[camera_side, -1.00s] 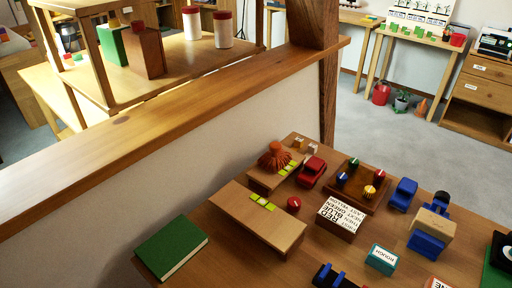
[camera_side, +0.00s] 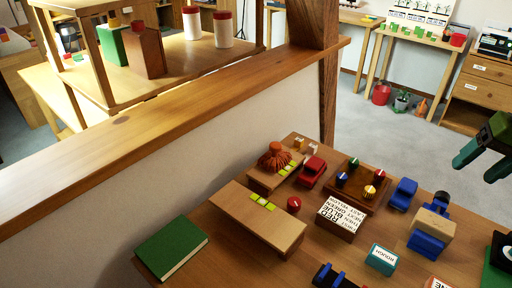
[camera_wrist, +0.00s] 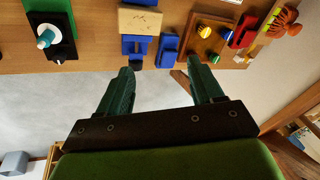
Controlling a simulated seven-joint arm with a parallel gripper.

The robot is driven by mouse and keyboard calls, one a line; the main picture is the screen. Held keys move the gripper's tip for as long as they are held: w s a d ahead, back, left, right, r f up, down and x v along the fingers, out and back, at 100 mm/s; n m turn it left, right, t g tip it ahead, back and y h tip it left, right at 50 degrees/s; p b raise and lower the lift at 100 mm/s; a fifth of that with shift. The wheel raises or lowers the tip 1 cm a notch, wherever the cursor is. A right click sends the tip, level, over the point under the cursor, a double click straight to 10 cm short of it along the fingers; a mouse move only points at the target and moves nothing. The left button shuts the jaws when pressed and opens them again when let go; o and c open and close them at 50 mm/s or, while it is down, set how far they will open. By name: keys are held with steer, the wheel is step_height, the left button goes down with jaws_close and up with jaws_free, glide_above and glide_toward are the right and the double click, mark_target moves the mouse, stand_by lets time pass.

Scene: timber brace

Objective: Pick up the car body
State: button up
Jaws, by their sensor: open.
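A red toy car body (camera_side: 311,171) stands on the table left of the wooden tray; it also shows at the upper right of the wrist view (camera_wrist: 243,32). A blue car-shaped body (camera_side: 403,194) stands right of the tray and shows in the wrist view (camera_wrist: 167,48). I cannot tell which of the two the task means. My gripper (camera_side: 476,170) has green fingers and is high at the right edge of the side view, apart from both bodies. In the wrist view my gripper (camera_wrist: 160,72) is open with nothing between its fingers.
A blue piece with a wooden block (camera_side: 436,222) stands right of the blue body. The tray (camera_side: 352,197) holds several coloured knobs. A lettered block (camera_side: 340,216), a teal block (camera_side: 381,259) and a green book (camera_side: 171,248) are nearby. A timber-topped wall (camera_side: 200,90) runs behind.

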mark_target(408, 186)
steer(key=shift+w+f+m+g+h, duration=0.8)
steer(key=shift+w+f+m+g, duration=1.1)
steer(key=shift+w, duration=5.1)
steer(key=shift+t, duration=0.4)
step_height(408, 186, down, 17)
steer(key=shift+w+a+f, duration=0.1)
steer(key=shift+f, duration=0.1)
steer(key=c, duration=0.8)
